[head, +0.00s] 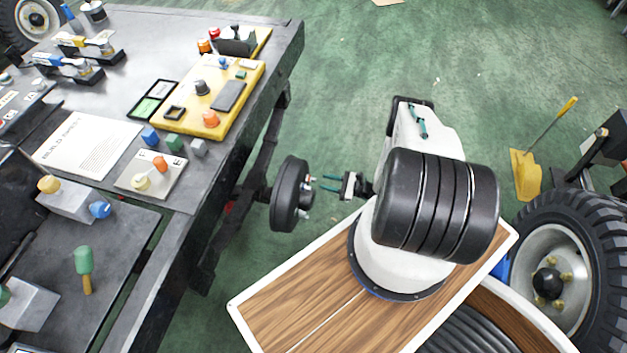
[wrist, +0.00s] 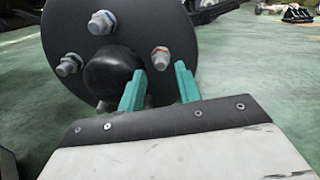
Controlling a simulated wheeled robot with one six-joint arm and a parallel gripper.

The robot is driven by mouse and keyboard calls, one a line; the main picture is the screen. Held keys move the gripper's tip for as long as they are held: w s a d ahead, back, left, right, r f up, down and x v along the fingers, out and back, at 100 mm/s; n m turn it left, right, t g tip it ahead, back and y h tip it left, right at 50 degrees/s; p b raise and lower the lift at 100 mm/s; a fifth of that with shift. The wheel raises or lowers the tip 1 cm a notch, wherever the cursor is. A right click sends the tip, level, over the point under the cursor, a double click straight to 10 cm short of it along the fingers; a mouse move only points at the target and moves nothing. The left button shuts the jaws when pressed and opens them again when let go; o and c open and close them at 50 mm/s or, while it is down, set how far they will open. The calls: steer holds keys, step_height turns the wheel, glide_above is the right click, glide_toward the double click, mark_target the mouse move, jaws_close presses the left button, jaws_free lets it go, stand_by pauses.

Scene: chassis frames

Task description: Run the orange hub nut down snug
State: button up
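The dark round hub (head: 288,194) stands at the side of the bench in the head view and fills the upper middle of the wrist view (wrist: 150,35). A black centre cap (wrist: 110,72) sticks out of it, with several studs around. The nut with an orange-red tint (wrist: 160,57) sits on a stud at the hub's right side. Other nuts look blue-grey (wrist: 68,65) and whitish (wrist: 102,22). My gripper (wrist: 159,69) is open, its teal fingers pointing at the hub. The orange nut appears just beyond and between the fingertips; I cannot tell the gap or any contact.
A grey bench (head: 185,205) runs along the left, with a yellow panel (head: 215,95) and small coloured parts on it. The green floor behind the hub is clear.

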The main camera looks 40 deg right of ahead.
mark_target(311, 178)
steer(key=shift+x, duration=2.8)
steer(key=c, duration=0.7)
steer(key=shift+w+d+m, duration=0.1)
steer(key=shift+d+m, duration=0.05)
steer(key=shift+m, duration=3.65)
